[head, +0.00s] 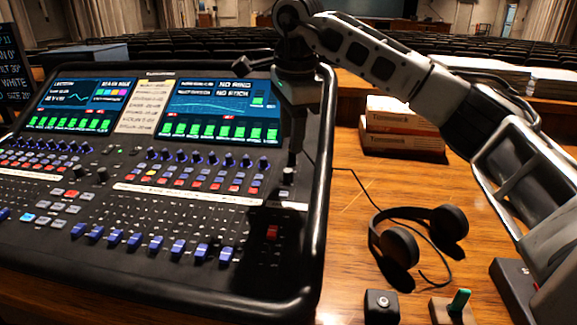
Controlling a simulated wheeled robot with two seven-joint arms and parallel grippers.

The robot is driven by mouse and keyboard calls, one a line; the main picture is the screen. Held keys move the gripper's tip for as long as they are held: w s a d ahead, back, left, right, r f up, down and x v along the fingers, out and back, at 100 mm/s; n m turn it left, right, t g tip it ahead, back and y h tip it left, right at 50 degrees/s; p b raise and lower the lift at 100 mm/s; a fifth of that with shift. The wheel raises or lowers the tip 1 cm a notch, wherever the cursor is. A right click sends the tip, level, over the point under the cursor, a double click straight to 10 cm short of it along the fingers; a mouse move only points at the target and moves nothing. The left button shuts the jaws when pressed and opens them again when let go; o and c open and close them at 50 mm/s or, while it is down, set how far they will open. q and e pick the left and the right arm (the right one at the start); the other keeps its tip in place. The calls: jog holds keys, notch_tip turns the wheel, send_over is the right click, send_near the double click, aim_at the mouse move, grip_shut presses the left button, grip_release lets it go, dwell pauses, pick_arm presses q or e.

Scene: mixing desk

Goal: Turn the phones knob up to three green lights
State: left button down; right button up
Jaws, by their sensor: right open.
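The mixing desk (150,190) is a black console with two screens. A small knob with a pale top (288,175) stands near its right edge, above a pale label strip; it looks like the phones knob, but I cannot read its label. My right gripper (293,157) points down just above this knob, its dark fingers open. I cannot tell whether a fingertip touches the knob. No row of lit green lights beside the knob can be made out; the gripper and its shadow darken that area. My left gripper is not in view.
Black headphones (400,245) lie on the wooden table right of the desk. Stacked boxes (400,128) stand behind them. A red switch (272,233) is below the knob.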

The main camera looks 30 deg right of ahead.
aim_at(289, 170)
jog(key=f, duration=0.5)
jog(key=w+f, duration=0.1)
jog(key=f, duration=0.1)
jog(key=shift+w+f, duration=0.1)
jog(key=shift+f, duration=0.2)
grip_shut()
